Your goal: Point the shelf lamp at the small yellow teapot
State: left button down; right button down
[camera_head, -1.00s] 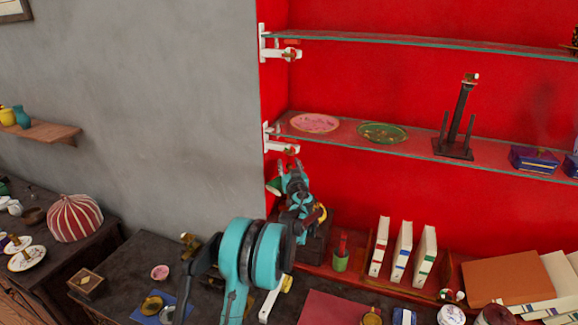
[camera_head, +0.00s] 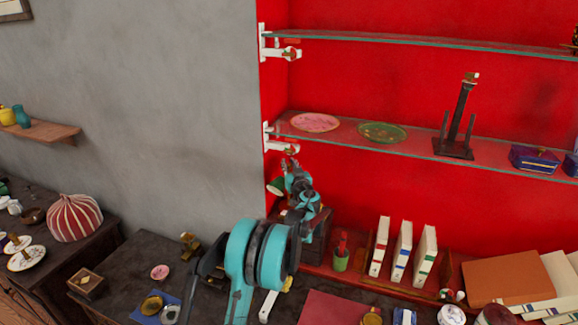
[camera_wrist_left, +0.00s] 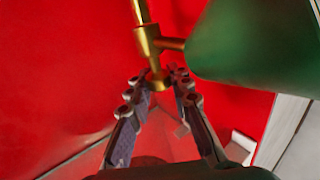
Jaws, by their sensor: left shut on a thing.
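The shelf lamp has a green shade (camera_head: 276,186) that shows just left of my left gripper (camera_head: 291,166), under the lower glass shelf. In the left wrist view the green shade (camera_wrist_left: 255,50) fills the upper right, and a brass stem with a joint (camera_wrist_left: 150,40) comes down from the top. My left gripper (camera_wrist_left: 159,82) is shut on the lower end of this brass lamp joint. I cannot make out the small yellow teapot for certain; my left arm covers part of the niche. My right gripper is not in view.
The lower glass shelf (camera_head: 340,137) bears a pink plate (camera_head: 314,122), a green plate (camera_head: 382,132) and a dark stand (camera_head: 455,147). Below are a green cup (camera_head: 341,259) and upright books (camera_head: 403,248). Small items crowd the dark tabletop (camera_head: 130,262).

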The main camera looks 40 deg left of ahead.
pick_arm(q)
jog(key=n+g+y, duration=0.2)
jog(key=shift+w+d+g, duration=0.1)
jog(key=shift+w+g, duration=0.05)
jog(key=shift+g, duration=0.25)
jog(key=n+g+y, duration=0.1)
jog(key=n+g, duration=0.1)
jog(key=shift+g, duration=0.3)
jog(key=n+g+y, duration=0.1)
jog(key=n+g, duration=0.1)
jog(key=g, duration=0.1)
jog(key=shift+n+g+p, duration=0.6)
jog(key=shift+n+g, duration=0.3)
jog(key=shift+g, duration=0.5)
jog(key=shift+n+g, duration=0.3)
jog(key=shift+g, duration=0.2)
jog(key=c, duration=1.3)
grip_release()
jog(key=shift+c, duration=0.2)
jog(key=d, duration=1.1)
jog(key=shift+d, duration=0.4)
